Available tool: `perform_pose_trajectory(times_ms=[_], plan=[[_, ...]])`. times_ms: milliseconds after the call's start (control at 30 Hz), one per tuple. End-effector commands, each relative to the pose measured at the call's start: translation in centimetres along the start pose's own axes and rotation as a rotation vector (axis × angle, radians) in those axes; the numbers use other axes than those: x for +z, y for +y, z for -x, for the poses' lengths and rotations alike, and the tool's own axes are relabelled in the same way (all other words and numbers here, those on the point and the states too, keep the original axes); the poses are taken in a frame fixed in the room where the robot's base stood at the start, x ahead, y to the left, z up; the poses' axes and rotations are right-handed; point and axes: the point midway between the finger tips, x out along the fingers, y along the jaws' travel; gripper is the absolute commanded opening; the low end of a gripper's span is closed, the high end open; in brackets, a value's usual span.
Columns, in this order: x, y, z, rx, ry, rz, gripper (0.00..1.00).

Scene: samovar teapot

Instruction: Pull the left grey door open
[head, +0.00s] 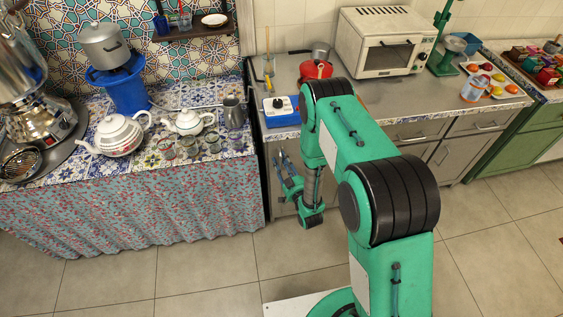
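The left grey door (276,204) is on the front of the grey cabinet, just right of the flowered curtain. Only a strip of it shows around my gripper and arm. It looks closed. My gripper (287,180) is at the front of this door, pointing left in the head view. Whether its fingers touch the door or a handle cannot be told, and the gap between them is too small to read. The door's handle cannot be made out behind the gripper.
My arm hides the cabinet's middle. Further right are grey drawers (420,131) and a green cabinet (520,140). A flowered curtain (150,210) hangs left. The tiled floor (200,272) in front is clear.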

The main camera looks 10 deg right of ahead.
Motion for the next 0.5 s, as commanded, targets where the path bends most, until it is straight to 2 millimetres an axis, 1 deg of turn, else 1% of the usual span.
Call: perform_pose_trajectory(times_ms=[100, 367, 467, 500], plan=[[0.03, 0.0, -0.31, 0.0, -0.001, 0.0, 0.31], [0.0, 0.01, -0.35, 0.0, -0.001, 0.0, 0.31], [0.0, 0.01, -0.34, 0.0, -0.001, 0.0, 0.13], [-0.01, 0.02, -0.34, 0.0, -0.001, 0.0, 0.05]])
